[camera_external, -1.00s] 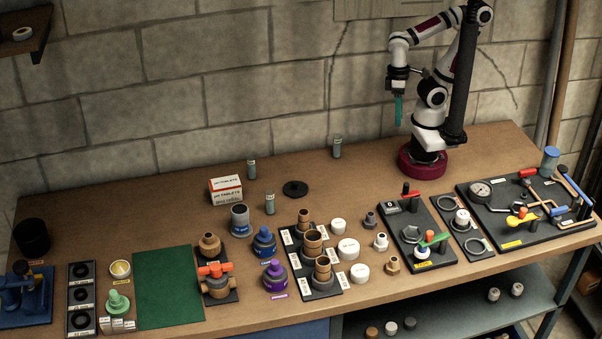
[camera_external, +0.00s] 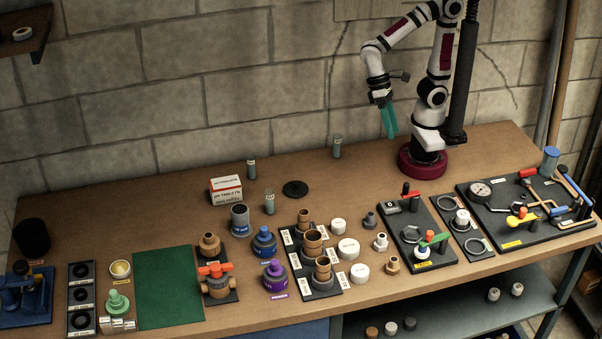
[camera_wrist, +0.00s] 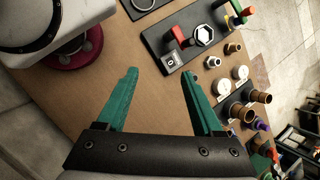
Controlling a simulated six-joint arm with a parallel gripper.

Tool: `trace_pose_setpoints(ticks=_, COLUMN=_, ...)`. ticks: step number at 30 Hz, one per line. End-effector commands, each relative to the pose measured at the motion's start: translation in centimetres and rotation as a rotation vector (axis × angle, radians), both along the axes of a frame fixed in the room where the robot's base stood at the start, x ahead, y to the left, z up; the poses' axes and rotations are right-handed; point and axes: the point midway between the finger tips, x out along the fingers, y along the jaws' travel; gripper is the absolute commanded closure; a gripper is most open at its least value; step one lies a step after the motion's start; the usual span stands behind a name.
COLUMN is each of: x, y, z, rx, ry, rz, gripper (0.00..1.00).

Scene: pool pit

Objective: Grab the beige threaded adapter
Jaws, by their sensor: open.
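The beige threaded adapter (camera_external: 393,265) stands on the table at the front, right of the white caps and left of a black valve board. It also shows in the wrist view (camera_wrist: 233,48), to the upper right, beyond my fingertips. My gripper (camera_external: 391,136) is high above the back of the table, far behind the adapter. In the wrist view my gripper (camera_wrist: 158,72) has its teal fingers spread apart with nothing between them.
A white adapter (camera_external: 380,242) and a dark grey one (camera_external: 370,220) stand behind the beige one. White caps (camera_external: 348,249) and a board of brown pipe fittings (camera_external: 324,285) lie left. The valve board (camera_external: 418,232) is close on the right. The table's back middle is mostly bare.

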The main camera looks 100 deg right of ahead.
Motion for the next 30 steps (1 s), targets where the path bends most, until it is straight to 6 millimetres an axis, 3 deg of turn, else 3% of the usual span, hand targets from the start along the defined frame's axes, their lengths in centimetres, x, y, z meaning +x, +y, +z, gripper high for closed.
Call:
trace_pose_setpoints(ticks=4, x=6.8, y=7.3, z=-3.0, rx=0.236, ry=0.274, rz=-0.157, gripper=0.32)
trace_pose_setpoints(ticks=6, x=9.8, y=10.4, z=-5.6, rx=0.329, ry=0.389, rz=-0.248, gripper=0.32)
trace_pose_setpoints(ticks=9, x=12.9, y=13.7, z=-9.6, rx=0.426, ry=0.517, rz=-0.368, gripper=0.32)
trace_pose_setpoints(ticks=12, x=14.5, y=15.5, z=-12.5, rx=0.479, ry=0.591, rz=-0.453, gripper=0.32)
trace_pose_setpoints(ticks=16, x=15.0, y=16.9, z=-14.2, rx=0.503, ry=0.625, rz=-0.492, gripper=0.32)
trace_pose_setpoints(ticks=24, x=12.8, y=23.3, z=-17.1, rx=0.501, ry=0.627, rz=-0.491, gripper=0.32)
trace_pose_setpoints(ticks=30, x=12.0, y=25.8, z=-18.2, rx=0.502, ry=0.625, rz=-0.493, gripper=0.32)
